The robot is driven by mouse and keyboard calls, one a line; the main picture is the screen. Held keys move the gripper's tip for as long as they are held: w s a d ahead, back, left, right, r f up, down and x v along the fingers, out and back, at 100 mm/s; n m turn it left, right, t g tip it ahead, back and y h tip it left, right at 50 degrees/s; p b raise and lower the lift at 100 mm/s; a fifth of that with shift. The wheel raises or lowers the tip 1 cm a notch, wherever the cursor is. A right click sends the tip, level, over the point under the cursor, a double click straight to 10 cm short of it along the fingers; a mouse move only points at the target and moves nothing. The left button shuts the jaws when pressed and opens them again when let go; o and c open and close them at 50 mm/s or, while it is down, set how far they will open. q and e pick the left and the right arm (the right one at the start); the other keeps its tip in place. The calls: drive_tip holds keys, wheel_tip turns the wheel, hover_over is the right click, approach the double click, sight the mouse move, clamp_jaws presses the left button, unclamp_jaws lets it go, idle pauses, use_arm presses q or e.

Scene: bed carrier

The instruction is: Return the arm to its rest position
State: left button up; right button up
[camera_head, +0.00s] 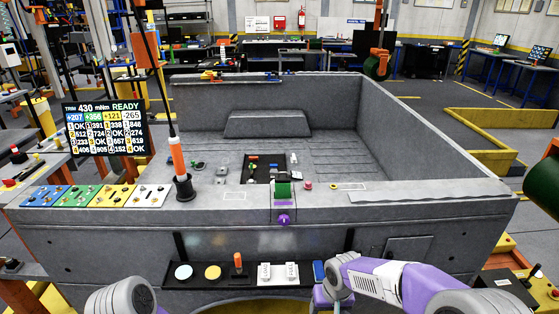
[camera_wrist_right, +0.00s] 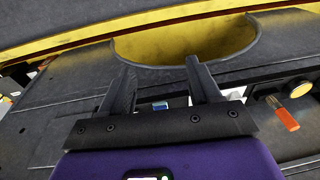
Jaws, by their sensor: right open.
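My right arm (camera_head: 400,282), white and purple, enters the head view from the lower right and bends down in front of the carrier's front shelf. In the right wrist view, my right gripper (camera_wrist_right: 160,72) has its two dark fingers spread apart with nothing held between them. In the head view the gripper's fingertips are hidden or too small to make out. Of my left arm, only a grey joint (camera_head: 122,299) shows at the bottom left; its gripper is out of view.
The grey carrier bed (camera_head: 430,190) fills the middle. A front shelf (camera_head: 215,279) below its edge holds discs, an orange-handled item (camera_head: 238,262) and white cards. A blue item (camera_head: 318,270) sits close to my right wrist. An orange-and-black tool (camera_head: 179,165) stands upright on the ledge.

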drive_tip(key=s+a+f+m+y, duration=0.1)
drive_tip(key=s+f, duration=0.7)
drive_tip(key=f, duration=0.3)
drive_tip(key=s+a+f+m+y, duration=0.1)
drive_tip(key=s+f+m+y, duration=0.1)
drive_tip(key=s+f, duration=0.7)
wheel_tip(320, 180, down, 3)
drive_tip(key=shift+s+a+g, duration=0.25)
drive_tip(key=shift+a+g, duration=0.05)
drive_tip(key=shift+a, duration=0.1)
